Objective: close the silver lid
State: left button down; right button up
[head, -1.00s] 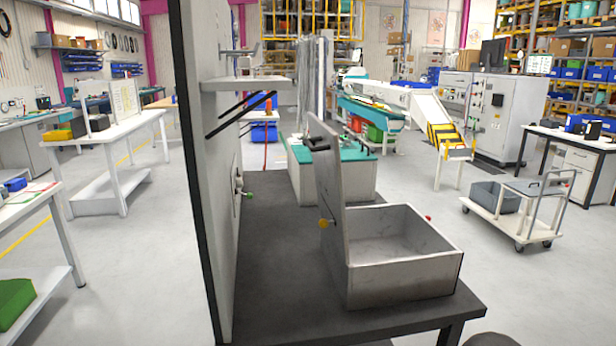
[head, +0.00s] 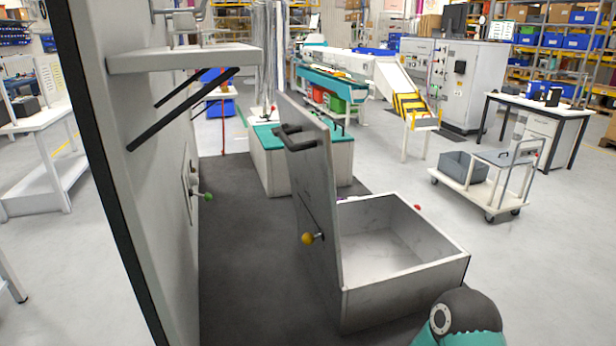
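The silver lid (head: 312,200) stands upright, hinged at the left side of an open silver box (head: 400,283). A dark handle (head: 300,134) is on the lid's upper left face, and a yellow knob (head: 308,239) is lower down in front of that face. The box looks empty inside. A dark and teal rounded part of one of my arms shows at the bottom right, in front of the box. Neither gripper is in view.
A tall grey panel (head: 140,200) with a shelf (head: 185,58) and a green knob (head: 208,196) rises at the left. A red knob (head: 417,207) shows behind the box. A cart (head: 480,190) stands on the floor at right.

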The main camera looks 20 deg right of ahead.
aim_at(307, 142)
jog(key=z, duration=0.45)
jog(key=k, duration=0.5)
jog(key=u, duration=0.95)
jog(key=i, duration=0.4)
jog(key=u, duration=2.35)
jog(key=i, duration=0.1)
jog(key=z, duration=3.35)
